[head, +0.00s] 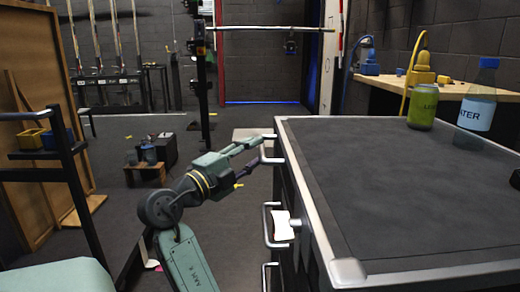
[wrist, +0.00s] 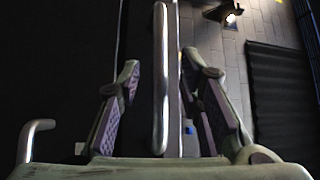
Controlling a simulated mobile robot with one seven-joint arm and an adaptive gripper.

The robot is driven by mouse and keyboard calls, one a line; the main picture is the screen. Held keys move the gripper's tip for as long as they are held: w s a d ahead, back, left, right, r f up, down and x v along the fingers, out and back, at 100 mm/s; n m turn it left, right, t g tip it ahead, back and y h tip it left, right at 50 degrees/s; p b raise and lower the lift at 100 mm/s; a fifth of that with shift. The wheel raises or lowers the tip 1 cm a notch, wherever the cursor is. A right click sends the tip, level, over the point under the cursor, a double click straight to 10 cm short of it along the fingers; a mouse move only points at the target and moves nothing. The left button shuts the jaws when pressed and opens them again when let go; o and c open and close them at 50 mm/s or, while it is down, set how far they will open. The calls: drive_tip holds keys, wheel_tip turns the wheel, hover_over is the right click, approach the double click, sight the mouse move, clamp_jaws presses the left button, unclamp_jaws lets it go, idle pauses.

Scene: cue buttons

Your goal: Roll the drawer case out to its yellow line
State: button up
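The drawer case (head: 400,190) has a dark top with silver edges and fills the right of the head view. Several silver bar handles run down its left side, the upper one (head: 268,149) beside my gripper (head: 257,150). In the wrist view my gripper (wrist: 160,70) is open. The silver handle bar (wrist: 160,100) stands between its two purple-padded fingers, with a visible gap on both sides. Small yellow marks (head: 238,186) show on the floor left of the case; I cannot tell whether they belong to the yellow line.
A green can (head: 422,106) and a water bottle (head: 479,97) stand on the case top at the back right. A white tag (head: 283,225) is at a lower handle.

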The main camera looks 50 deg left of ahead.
drive_tip(key=s+d+f, duration=0.1)
drive_tip(key=s, duration=0.7)
drive_tip(key=shift+s, duration=0.1)
